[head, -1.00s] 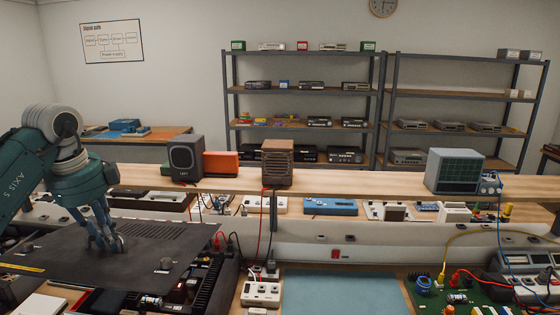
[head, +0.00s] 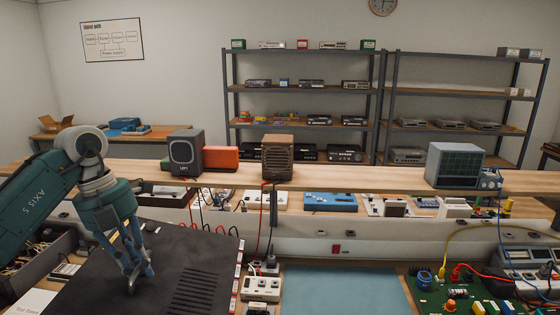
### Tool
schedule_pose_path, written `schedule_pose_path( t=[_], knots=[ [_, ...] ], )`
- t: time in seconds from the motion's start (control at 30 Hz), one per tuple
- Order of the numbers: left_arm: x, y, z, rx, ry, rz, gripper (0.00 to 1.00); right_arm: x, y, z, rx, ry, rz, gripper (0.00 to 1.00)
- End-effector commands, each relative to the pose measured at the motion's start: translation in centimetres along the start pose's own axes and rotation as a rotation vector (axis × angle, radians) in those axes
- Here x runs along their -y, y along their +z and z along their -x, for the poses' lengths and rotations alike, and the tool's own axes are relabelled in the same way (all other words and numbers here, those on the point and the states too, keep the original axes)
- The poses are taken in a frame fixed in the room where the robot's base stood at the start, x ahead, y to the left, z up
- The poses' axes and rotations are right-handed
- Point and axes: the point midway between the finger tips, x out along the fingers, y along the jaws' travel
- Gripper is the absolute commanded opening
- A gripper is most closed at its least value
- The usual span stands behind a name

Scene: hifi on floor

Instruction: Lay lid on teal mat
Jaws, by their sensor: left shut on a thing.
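The lid is a flat black panel (head: 185,255) with a row of vent slots, at the lower left of the head view. My left gripper (head: 136,282) points down and is shut on the lid near its left-middle part; the exact grip point is hard to make out. The lid hides most of what is under it, with some parts showing along its right edge. The teal mat (head: 345,290) lies bare on the bench at the bottom centre, to the right of the lid and apart from it. My right gripper is not in view.
A white power strip (head: 261,289) stands between the lid and the mat. A green circuit board (head: 465,290) with coloured leads lies right of the mat. A raised wooden shelf behind carries a speaker (head: 186,155), a brown box (head: 278,157) and an oscilloscope (head: 454,166).

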Motion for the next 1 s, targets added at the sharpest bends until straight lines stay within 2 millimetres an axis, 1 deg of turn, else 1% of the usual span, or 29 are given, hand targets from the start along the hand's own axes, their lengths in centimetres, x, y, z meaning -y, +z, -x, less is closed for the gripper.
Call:
schedule_pose_path(
  t=[0.03, 0.17, 0.37, 0.4, 0.57, 0.6, 0.67, 0.7, 0.8, 0.9, 1.0],
  knots=[
    [0.6, -0.5, -1.0, -0.026, 0.0, -0.135, 0.0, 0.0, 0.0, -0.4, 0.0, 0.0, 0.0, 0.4],
    [1.9, -2.2, -3.1, -0.101, 0.003, -0.507, 0.0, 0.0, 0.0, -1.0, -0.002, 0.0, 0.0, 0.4],
    [3.8, -5.4, -6.7, -0.226, 0.004, -1.111, 0.0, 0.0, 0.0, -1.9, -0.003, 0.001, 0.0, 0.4],
    [4.2, -6.2, -7.5, -0.252, 0.004, -1.239, 0.0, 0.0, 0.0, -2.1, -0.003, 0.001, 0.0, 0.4],
    [5.3, -9.6, -10.6, -0.361, 0.004, -1.774, 0.0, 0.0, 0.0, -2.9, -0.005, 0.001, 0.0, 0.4],
    [5.6, -10.5, -11.4, -0.389, 0.004, -1.914, 0.0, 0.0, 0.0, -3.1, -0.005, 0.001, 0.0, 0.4],
    [5.8, -12.0, -12.6, -0.432, 0.004, -2.121, 0.0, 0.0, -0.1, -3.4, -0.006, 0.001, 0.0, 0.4],
    [6.0, -12.9, -13.3, -0.458, 0.003, -2.255, 0.0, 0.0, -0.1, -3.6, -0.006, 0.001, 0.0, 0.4],
    [6.2, -15.2, -14.8, -0.519, 0.003, -2.559, 0.0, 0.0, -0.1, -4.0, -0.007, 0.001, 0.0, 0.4],
    [6.3, -17.0, -15.9, -0.567, 0.004, -2.8, 0.0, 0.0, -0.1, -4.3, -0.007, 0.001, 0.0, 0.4],
    [6.3, -18.2, -16.6, -0.6, 0.004, -2.966, 0.0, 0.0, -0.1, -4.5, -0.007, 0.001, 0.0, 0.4]
  ],
)
